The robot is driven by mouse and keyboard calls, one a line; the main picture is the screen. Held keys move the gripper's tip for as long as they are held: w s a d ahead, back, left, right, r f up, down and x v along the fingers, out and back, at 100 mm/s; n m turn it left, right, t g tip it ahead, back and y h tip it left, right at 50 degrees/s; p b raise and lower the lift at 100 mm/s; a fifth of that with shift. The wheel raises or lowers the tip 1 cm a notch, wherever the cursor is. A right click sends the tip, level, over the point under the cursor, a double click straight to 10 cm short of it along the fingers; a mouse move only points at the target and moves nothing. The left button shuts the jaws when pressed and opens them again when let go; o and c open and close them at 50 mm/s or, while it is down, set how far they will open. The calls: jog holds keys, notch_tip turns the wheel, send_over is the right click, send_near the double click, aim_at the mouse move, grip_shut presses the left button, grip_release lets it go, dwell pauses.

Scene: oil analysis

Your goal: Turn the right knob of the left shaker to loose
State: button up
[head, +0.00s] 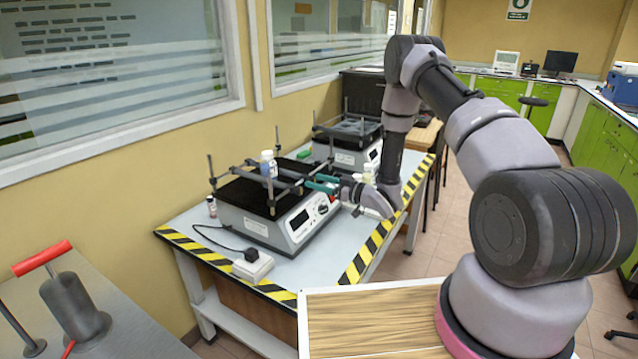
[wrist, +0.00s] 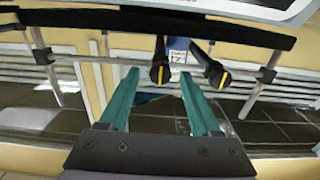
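The left shaker (head: 285,222) stands on the near part of the table in the head view, with a black platform, metal posts and clamp bars. A white bottle with a blue label (head: 268,163) is upright on it and shows partly in the wrist view (wrist: 178,54). My gripper (head: 314,181) is at the platform's right side, its teal fingers apart. In the wrist view my gripper (wrist: 159,75) frames one black knob with a yellow mark (wrist: 160,68); contact cannot be told. A second such knob (wrist: 214,70) is outside the right finger. Knob details are hidden in the head view.
A second shaker (head: 350,137) stands behind on the table (head: 190,222). A white power box (head: 253,266) with a black plug lies at the front. A small bottle (head: 211,206) stands left of the near shaker. Striped tape marks the table edge.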

grip_shut()
jog(key=shift+n, duration=0.4)
jog(key=n, duration=0.3)
jog(key=shift+n, duration=0.4)
jog(key=n, duration=0.4)
jog(key=shift+s+f, duration=0.1)
jog(key=n, duration=0.9)
jog(key=shift+f, duration=0.1)
jog(key=shift+n, duration=0.3)
